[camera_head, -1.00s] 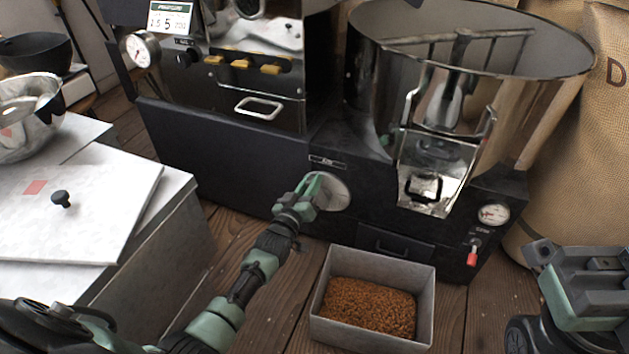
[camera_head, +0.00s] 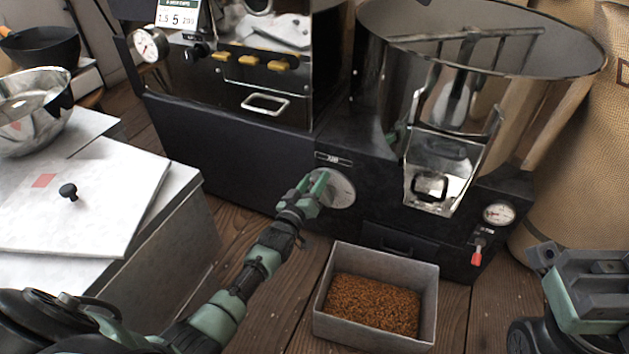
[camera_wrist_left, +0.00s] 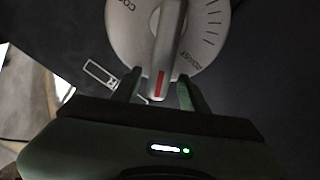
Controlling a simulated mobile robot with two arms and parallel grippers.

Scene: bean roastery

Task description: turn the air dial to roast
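The air dial (camera_head: 341,189) is a round pale disc on the black front of the machine, under a small label plate (camera_head: 333,159). In the left wrist view the dial (camera_wrist_left: 207,25) shows a raised grey bar handle (camera_wrist_left: 167,45) with a red mark at its near end. The word ROAST is printed to the lower right of the handle, partly blurred. My left gripper (camera_head: 318,184) is at the dial. Its fingers (camera_wrist_left: 160,84) are apart, one on each side of the bar's end, with slim gaps visible. My right gripper (camera_head: 585,262) is at the lower right, away from the dial.
A metal bin (camera_head: 428,303) of brown beans stands on the floor below the dial. A chute (camera_head: 437,180), gauge (camera_head: 498,214) and red-tipped lever (camera_head: 477,257) are to the right. A white-topped cabinet (camera_head: 110,190) with a steel bowl (camera_head: 35,105) is at left.

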